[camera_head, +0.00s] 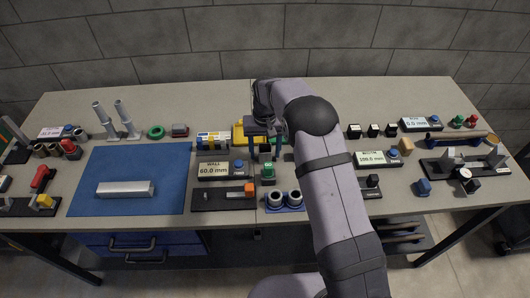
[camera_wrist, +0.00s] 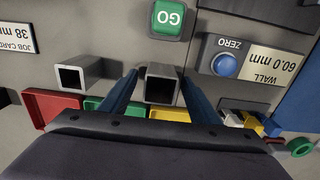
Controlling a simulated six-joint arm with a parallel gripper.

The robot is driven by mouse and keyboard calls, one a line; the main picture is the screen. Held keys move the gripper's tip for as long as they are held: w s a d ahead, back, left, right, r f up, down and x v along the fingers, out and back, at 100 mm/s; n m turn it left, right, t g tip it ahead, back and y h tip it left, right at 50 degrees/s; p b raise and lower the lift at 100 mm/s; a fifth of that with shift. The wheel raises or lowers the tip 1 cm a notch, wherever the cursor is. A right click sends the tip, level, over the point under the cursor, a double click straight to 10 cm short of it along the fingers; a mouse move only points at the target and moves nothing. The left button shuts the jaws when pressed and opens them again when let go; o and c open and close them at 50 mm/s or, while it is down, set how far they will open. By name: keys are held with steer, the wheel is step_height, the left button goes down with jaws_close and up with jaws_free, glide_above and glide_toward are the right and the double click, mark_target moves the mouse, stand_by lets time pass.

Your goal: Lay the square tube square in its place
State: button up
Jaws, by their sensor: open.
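A silver square bar or tube (camera_head: 125,189) lies lengthwise on the blue mat (camera_head: 125,155) at the left in the head view; its open ends cannot be made out. In the wrist view a grey square tube (camera_wrist: 163,70) shows its dark open end between my fingers, with a gap to the fingers visible. A second square tube (camera_wrist: 75,75) shows its open end to the left of it. My gripper (camera_head: 264,146) is open over the middle of the table, and its two blue fingers also show in the wrist view (camera_wrist: 157,92). My arm hides part of the table.
A wall gauge (camera_head: 213,170) stands left of my gripper, with a green GO block (camera_head: 268,171) near it. Colored trays, including a red one (camera_wrist: 50,105), lie close to my fingers. Two grey cups (camera_head: 284,198) stand at the front edge. The mat's upper part is clear.

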steer(key=c, duration=1.3)
steer(key=shift+r, duration=0.15)
